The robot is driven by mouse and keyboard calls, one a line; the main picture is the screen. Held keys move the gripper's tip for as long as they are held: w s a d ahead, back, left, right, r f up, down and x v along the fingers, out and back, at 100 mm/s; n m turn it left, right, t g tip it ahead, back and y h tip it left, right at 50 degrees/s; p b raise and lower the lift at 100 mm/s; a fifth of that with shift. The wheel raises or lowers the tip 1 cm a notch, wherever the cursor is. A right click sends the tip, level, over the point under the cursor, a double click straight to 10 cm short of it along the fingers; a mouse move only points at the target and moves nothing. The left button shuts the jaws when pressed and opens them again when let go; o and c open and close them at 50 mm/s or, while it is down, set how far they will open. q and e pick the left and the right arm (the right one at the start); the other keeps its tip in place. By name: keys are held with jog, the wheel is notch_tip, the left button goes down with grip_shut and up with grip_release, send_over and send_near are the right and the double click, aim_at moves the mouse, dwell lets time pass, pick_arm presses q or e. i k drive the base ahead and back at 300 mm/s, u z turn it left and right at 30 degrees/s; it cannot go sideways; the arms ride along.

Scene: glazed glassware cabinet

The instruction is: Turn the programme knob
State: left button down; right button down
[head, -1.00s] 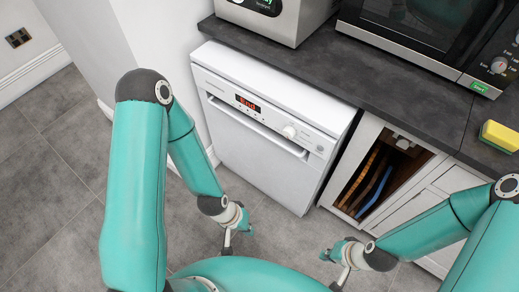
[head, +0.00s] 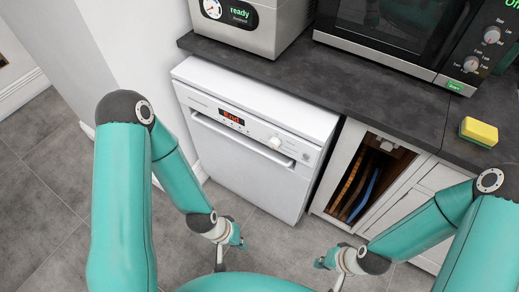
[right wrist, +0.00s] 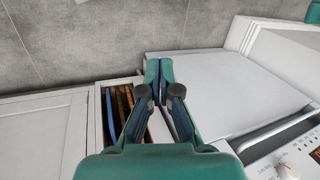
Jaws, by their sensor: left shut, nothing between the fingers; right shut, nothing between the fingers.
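The programme knob (head: 275,142) is a round white knob on the top front panel of the white dishwasher (head: 250,165), right of the red display (head: 232,117). It also shows at the lower right edge of the right wrist view (right wrist: 287,171). My left gripper (head: 238,241) is shut and empty, low in front of the dishwasher, below the knob and apart from it. My right gripper (head: 320,264) is shut and empty, low and to the right, also apart from the knob. Its closed fingers show in the right wrist view (right wrist: 159,66).
An open cubby (head: 368,182) with upright boards is right of the dishwasher. The dark worktop (head: 400,105) above carries a silver appliance (head: 262,40), a microwave (head: 395,50) and a yellow sponge (head: 479,131). Grey floor lies clear at the left.

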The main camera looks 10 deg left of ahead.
aim_at(274, 143)
jog(key=u, duration=0.05)
jog(key=k, duration=1)
jog(key=u, duration=0.65)
jog(key=i, duration=0.75)
jog(key=z, duration=0.15)
